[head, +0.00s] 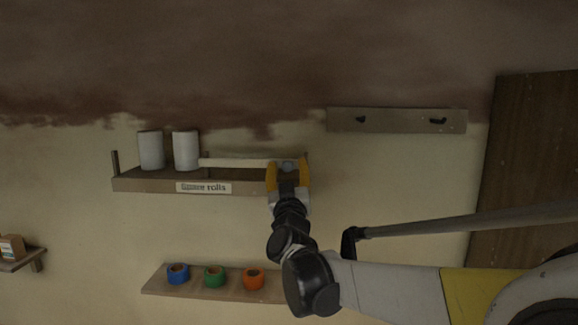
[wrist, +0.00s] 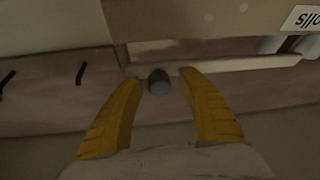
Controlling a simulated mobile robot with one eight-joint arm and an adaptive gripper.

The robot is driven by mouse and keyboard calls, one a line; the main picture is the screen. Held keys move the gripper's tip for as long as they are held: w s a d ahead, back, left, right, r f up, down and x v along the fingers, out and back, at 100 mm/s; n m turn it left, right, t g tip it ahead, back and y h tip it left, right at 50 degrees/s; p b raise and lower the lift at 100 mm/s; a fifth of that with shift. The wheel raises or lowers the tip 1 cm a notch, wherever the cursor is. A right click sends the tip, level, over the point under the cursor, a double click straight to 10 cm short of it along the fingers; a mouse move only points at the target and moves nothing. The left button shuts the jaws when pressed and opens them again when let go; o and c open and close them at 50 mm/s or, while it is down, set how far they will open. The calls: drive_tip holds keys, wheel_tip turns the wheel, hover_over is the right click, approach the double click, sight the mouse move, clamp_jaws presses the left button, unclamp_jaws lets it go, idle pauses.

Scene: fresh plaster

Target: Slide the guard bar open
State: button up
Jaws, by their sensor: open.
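The guard bar (head: 236,162) is a pale strip along the front of the upper wooden shelf (head: 145,185). It also shows in the wrist view (wrist: 240,67). A grey knob (wrist: 158,83) shows at the bar's end nearest my gripper. My gripper (head: 288,165), with yellow fingers, is at the right end of the shelf. Its fingers are open, one on each side of the knob; I cannot tell whether they touch it. In the head view my gripper hides the bar's right end.
A rail with two dark hooks (head: 398,120) is on the wall to the upper right. A lower shelf (head: 205,290) holds blue, green and orange rolls. A small shelf (head: 20,262) is at far left, a dark wooden panel (head: 525,150) at right.

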clamp_jaws()
drive_tip(key=shift+a, duration=0.1)
drive_tip(key=a+b, duration=0.2)
drive_tip(key=a, duration=2.5)
drive_tip(key=shift+w+r+b, duration=0.15)
drive_tip(key=shift+w+b, duration=0.15)
drive_tip(key=shift+w, duration=0.1)
